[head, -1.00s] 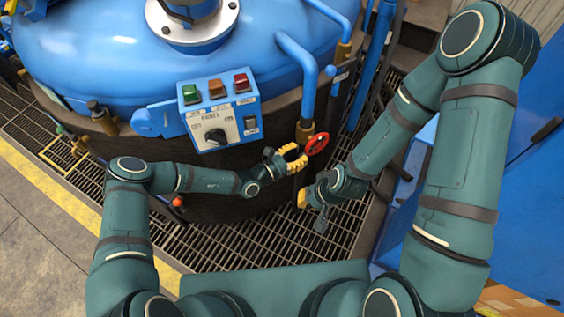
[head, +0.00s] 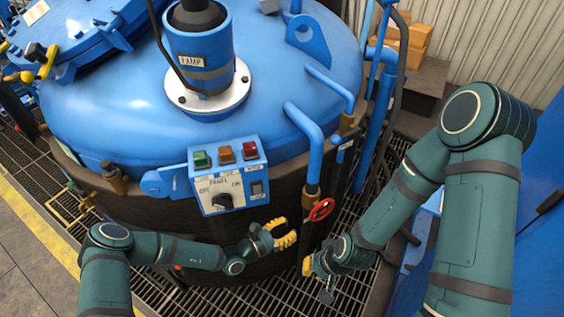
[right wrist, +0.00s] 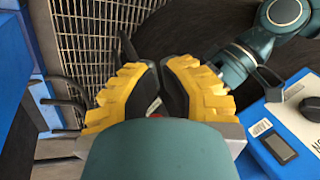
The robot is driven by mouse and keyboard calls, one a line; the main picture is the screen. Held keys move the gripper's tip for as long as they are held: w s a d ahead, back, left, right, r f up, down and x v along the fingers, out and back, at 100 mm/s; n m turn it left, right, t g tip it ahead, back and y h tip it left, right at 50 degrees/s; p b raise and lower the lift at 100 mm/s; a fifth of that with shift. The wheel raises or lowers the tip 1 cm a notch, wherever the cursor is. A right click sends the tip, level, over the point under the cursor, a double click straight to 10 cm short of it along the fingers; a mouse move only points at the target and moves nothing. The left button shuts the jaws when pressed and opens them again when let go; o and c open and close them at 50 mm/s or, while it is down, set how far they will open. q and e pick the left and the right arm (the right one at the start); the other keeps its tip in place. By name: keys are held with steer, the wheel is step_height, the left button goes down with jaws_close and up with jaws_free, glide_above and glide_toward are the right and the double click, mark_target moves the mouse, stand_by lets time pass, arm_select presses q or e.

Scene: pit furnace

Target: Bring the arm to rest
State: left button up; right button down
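My left gripper (head: 288,231), with yellow fingers, is at the front of the blue furnace, below the control panel (head: 228,178). Its fingers are apart with nothing visible between them. A red valve wheel (head: 321,209) is just to its right, with a visible gap. My right gripper (head: 307,265) is lower, below the wheel, its fingers seen edge-on. In the right wrist view its two yellow fingers (right wrist: 160,70) have their dark pads close together, with no held object visible. A small red spot between their bases cannot be identified.
The furnace lid (head: 110,110) fills the upper left. Blue pipes (head: 305,125) run down beside the wheel. A blue cabinet (head: 545,200) stands at the right, near my right arm. Floor grating (head: 150,290) lies below. Cardboard boxes (head: 408,45) are at the back.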

arm_select(q)
steer(key=s+a+f+m+g+y, duration=0.1)
steer(key=s+a+m+g+y, duration=0.15)
steer(key=s+m+g, duration=0.45)
steer(key=s+a+f+m+g+y, duration=0.1)
steer(key=s+m+g+y, duration=0.25)
steer(key=s+m, duration=0.4)
steer(key=s+a+r+m+t+y, duration=0.1)
steer(key=a+r+m+y, duration=0.2)
steer(key=a, duration=0.2)
steer(key=s+a+r+m+t+y, duration=0.1)
steer(key=a+r+m+t+y, duration=0.1)
steer(key=a, duration=0.4)
steer(key=shift+s+a+r+m+y, duration=0.2)
steer(key=shift+r+m+y, duration=0.45)
steer(key=shift+m, duration=0.6)
arm_select(e)
steer(key=shift+s+a+f, duration=0.3)
steer(key=shift+s+f, duration=0.15)
steer(key=shift+s, duration=0.1)
arm_select(q)
steer(key=shift+r+t, duration=0.1)
steer(key=shift+t, duration=0.15)
